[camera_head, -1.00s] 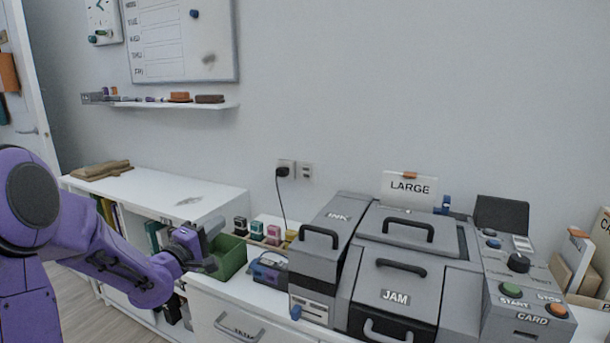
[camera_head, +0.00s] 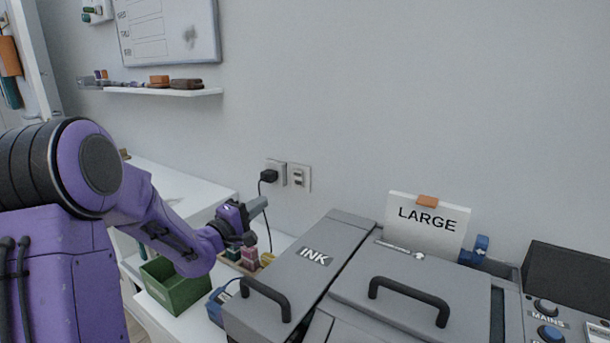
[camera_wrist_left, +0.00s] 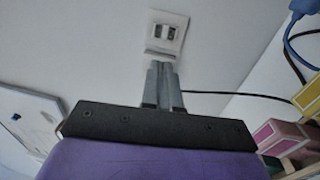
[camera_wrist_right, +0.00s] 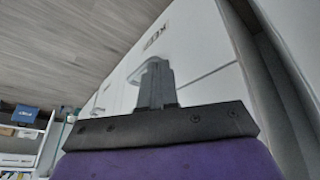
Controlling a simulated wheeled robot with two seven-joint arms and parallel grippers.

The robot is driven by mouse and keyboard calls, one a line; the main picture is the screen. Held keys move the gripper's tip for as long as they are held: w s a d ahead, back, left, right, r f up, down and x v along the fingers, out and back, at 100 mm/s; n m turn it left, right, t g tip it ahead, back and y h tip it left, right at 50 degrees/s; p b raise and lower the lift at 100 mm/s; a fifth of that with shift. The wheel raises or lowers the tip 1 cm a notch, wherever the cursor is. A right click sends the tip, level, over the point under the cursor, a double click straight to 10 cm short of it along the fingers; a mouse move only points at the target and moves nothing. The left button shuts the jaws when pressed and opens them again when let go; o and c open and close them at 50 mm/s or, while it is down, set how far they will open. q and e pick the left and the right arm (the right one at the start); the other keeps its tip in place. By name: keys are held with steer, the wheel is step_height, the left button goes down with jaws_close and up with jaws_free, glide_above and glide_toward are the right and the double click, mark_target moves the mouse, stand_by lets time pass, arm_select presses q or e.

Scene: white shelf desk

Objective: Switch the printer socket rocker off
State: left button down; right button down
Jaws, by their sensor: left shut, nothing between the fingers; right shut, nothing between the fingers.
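On the wall, a white socket plate (camera_head: 279,170) holds a black plug (camera_head: 268,176) with a cord hanging down. Beside it to the right is a second white plate (camera_head: 299,178) with two small dark inserts. A plate with two dark inserts (camera_wrist_left: 166,32) also shows just beyond the left fingertips in the left wrist view. The rocker's position is too small to read. My left gripper (camera_head: 262,203) is shut and empty, below and left of the plates, apparently apart from them. My right gripper (camera_wrist_right: 158,68) is shut and empty, seen only in the right wrist view, near a drawer handle (camera_wrist_right: 147,72).
The grey printer (camera_head: 340,258) fills the right front, with a LARGE sign (camera_head: 427,222) behind it. The wall above the plates is clear.

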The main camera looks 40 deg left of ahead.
arm_select(q)
glide_toward(296, 175)
steer(key=w, duration=0.4)
steer(key=w+r, duration=0.1)
steer(key=w, duration=0.1)
steer(key=shift+w+a, duration=0.25)
steer(key=shift+w, duration=0.15)
